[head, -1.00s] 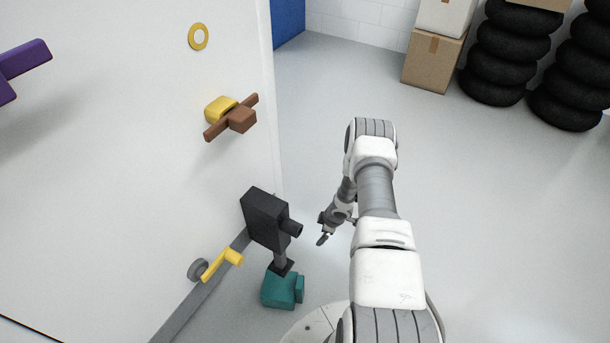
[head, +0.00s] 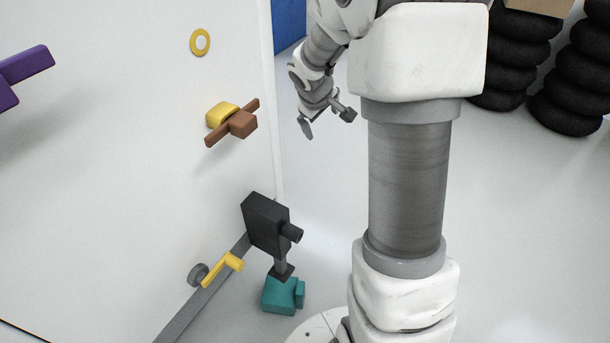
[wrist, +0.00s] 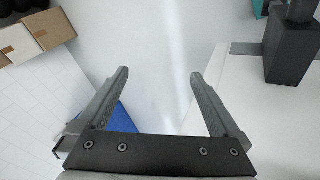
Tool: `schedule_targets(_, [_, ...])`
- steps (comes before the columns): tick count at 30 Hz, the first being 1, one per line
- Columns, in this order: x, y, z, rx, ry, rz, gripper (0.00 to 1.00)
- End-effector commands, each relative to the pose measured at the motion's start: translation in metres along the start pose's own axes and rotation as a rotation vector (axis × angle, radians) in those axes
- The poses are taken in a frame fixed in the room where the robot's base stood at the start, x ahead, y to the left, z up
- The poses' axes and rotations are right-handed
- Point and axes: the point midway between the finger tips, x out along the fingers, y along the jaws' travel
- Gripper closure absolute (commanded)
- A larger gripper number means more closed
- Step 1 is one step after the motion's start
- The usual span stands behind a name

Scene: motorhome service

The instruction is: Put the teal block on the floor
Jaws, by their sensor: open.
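The teal block (head: 281,295) is low in the head view, directly below a black box-shaped fitting (head: 266,224) on the white wall. The fitting's short post comes down to the block's top; I cannot tell whether the block rests on the floor. A bit of teal (wrist: 261,8) shows at the top edge of the wrist view beside the dark fitting. My gripper (head: 326,122) is open and empty, well above the block and to its right in the head view. Both fingers show apart in the wrist view (wrist: 158,85) with nothing between them.
The white wall (head: 110,200) carries a yellow crank (head: 222,267), a brown handle on a yellow base (head: 232,123), a yellow ring (head: 200,42) and a purple piece (head: 22,72). Stacked tyres (head: 567,90) stand at the back right. Grey floor (head: 520,200) is open on the right.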

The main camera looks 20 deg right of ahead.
Motion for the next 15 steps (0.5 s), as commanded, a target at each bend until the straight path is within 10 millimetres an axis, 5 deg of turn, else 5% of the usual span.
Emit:
schedule_targets(1, [-0.026,-0.001,0.001,0.029,0.01,0.005,0.0])
schedule_targets(6, [-0.096,-0.015,0.018,0.131,0.022,-0.008,0.0])
schedule_targets(15, [-0.196,-0.064,0.065,0.29,0.062,-0.096,0.0])
